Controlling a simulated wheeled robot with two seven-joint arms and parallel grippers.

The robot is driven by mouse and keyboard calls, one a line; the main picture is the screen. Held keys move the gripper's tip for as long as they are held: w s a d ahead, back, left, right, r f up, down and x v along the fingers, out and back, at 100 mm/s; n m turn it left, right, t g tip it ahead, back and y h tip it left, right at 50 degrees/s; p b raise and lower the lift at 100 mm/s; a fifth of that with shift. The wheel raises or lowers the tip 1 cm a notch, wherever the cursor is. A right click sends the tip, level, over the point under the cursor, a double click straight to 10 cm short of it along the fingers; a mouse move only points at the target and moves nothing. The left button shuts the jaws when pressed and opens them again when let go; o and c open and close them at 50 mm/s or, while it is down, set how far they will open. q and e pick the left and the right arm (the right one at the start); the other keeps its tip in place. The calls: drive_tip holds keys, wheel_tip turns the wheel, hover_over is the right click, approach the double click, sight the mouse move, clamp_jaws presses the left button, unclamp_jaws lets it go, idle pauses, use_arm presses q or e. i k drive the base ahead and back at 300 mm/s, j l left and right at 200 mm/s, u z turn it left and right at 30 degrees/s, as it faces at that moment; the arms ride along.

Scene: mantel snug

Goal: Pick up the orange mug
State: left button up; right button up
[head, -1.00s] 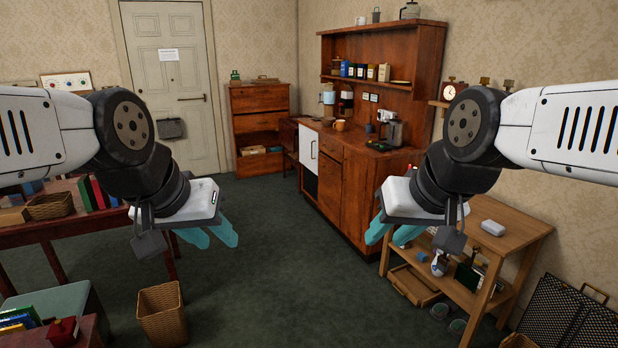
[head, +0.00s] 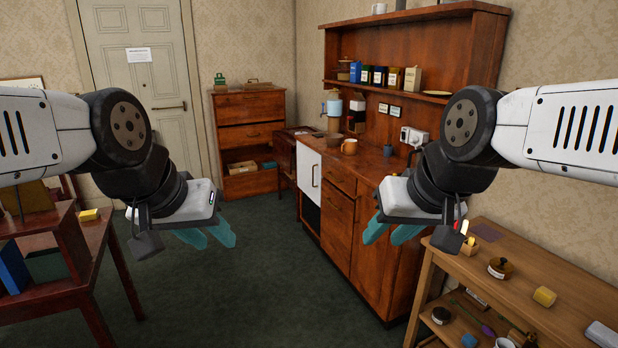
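The orange mug (head: 349,146) stands upright on the wooden counter (head: 371,165) of the hutch, well ahead of both grippers. My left gripper (head: 207,236) hangs over the floor at the left, with its teal fingers apart and nothing between them. My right gripper (head: 392,231) hangs in front of the hutch's lower cabinet, with its teal fingers apart and empty. Neither gripper touches anything.
A dark blue-grey cup (head: 388,150) stands on the counter right of the mug. A light wooden table (head: 513,296) with small items is at the lower right. A red-brown desk (head: 60,274) is at the left. Green carpet (head: 262,295) between is clear.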

sight(350, 144)
drive_tip(key=i, duration=2.2)
drive_tip(key=i+j+z, duration=0.1)
drive_tip(key=i+z, duration=0.25)
drive_tip(key=i, duration=0.2)
drive_tip(key=i+j+z, duration=0.35)
drive_tip(key=i, duration=0.2)
drive_tip(key=i+j+z, duration=0.3)
drive_tip(key=i, duration=0.2)
